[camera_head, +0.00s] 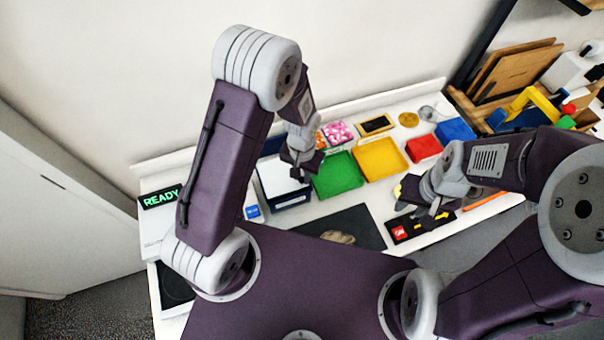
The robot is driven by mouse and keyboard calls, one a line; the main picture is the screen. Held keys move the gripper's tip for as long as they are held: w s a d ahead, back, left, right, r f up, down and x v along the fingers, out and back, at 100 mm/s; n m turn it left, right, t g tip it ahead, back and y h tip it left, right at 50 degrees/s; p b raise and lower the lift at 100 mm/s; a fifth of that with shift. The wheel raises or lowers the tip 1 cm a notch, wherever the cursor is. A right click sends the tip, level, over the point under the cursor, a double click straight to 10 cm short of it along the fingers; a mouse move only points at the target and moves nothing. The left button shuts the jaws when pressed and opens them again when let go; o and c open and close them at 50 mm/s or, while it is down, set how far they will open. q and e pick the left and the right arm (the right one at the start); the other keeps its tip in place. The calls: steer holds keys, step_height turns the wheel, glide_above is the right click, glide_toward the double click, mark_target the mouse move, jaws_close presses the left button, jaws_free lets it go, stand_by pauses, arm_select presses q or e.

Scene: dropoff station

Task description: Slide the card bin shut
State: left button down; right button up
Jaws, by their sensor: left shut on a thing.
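The card bin (287,200) looks like a dark blue box with a white top and a pale label on its front. It stands left of the green tray. My left gripper (301,175) reaches down over its right side and is shut, apparently on the bin's edge; the fingers and arm hide the exact contact and part of the bin.
A green tray (338,174), a yellow tray (380,158), a red tray (423,147) and a blue tray (455,130) line the table. A dark mat (362,222) lies in front. A READY display (161,198) stands at left. Wooden boards and colored items are at right.

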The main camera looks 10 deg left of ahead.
arm_select(q)
steer(key=shift+s+r, duration=0.1)
steer(key=shift+s, duration=0.05)
stand_by(0.4)
steer(key=shift+s+d, duration=0.4)
steer(key=shift+s, duration=0.2)
steer(key=shift+a, duration=0.15)
steer(key=c, duration=1.5)
jaws_free()
steer(key=shift+c, duration=0.2)
steer(key=shift+o, duration=1.2)
steer(key=shift+r, duration=0.3)
step_height(320, 180, up, 8)
steer(key=b, duration=0.1)
steer(key=shift+s+r, duration=0.2)
steer(key=shift+r, duration=0.05)
steer(key=shift+d, duration=0.2)
